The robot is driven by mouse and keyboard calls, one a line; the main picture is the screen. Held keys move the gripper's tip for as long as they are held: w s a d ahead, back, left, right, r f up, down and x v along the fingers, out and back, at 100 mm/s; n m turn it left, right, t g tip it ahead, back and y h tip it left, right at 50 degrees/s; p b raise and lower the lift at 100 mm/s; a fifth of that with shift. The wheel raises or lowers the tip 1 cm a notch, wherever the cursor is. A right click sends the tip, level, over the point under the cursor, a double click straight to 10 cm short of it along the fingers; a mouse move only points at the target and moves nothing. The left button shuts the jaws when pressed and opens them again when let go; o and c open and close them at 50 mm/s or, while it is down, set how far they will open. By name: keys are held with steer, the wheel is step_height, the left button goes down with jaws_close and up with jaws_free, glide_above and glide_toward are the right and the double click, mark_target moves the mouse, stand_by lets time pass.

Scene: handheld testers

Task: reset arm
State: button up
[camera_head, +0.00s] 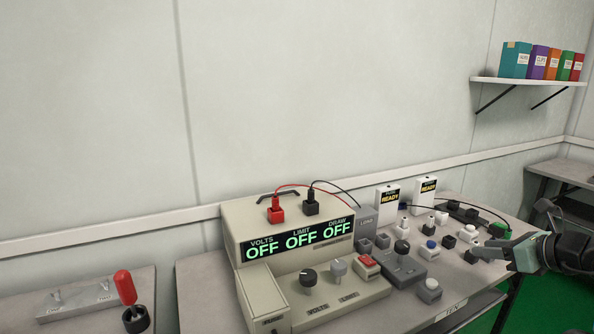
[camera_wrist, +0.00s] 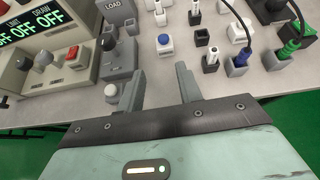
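My gripper (camera_head: 489,256) is at the right of the head view, over the right front part of the bench. In the wrist view my gripper (camera_wrist: 161,86) shows two grey fingers standing apart with nothing between them. The fingers point at the bench top (camera_wrist: 150,75). A white knob on a grey base (camera_wrist: 112,92) lies just left of the left finger in the wrist view. A blue button on a white box (camera_wrist: 164,42) is beyond the fingertips.
A beige power supply (camera_head: 245,223) reads OFF on all three displays. Two testers reading READY (camera_head: 388,196) stand behind small switches. A lever with a red handle (camera_head: 124,285) is on the left table. A shelf (camera_head: 528,81) holds coloured boxes. Green floor (camera_head: 555,305) shows at right.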

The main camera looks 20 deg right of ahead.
steer(key=w+a+r+n+g+y+p, duration=0.1)
steer(key=a+r+n+g+y, duration=0.15)
steer(key=a+n, duration=0.45)
steer(key=w+a+r+n+g+y+p, duration=0.1)
steer(key=a+r+n+g+y+p, duration=0.15)
steer(key=a, duration=0.85)
steer(key=w+a+r+n+g+y+p, duration=0.1)
steer(key=a+r+n+g+y, duration=0.15)
steer(key=a+n, duration=0.5)
steer(key=s+a+r+n+g+h+p, duration=0.2)
steer(key=s+a+n, duration=0.5)
steer(key=n, duration=0.5)
steer(key=s+a+r+n+g+h+p, duration=0.2)
steer(key=s+a+r+n+h+p, duration=0.2)
steer(key=s+a+n, duration=0.4)
steer(key=a+r+n+h, duration=0.1)
steer(key=a+n+h, duration=0.1)
steer(key=a+n, duration=0.2)
steer(key=shift+n+g, duration=0.35)
steer(key=shift+n, duration=0.45)
steer(key=shift+s, duration=0.1)
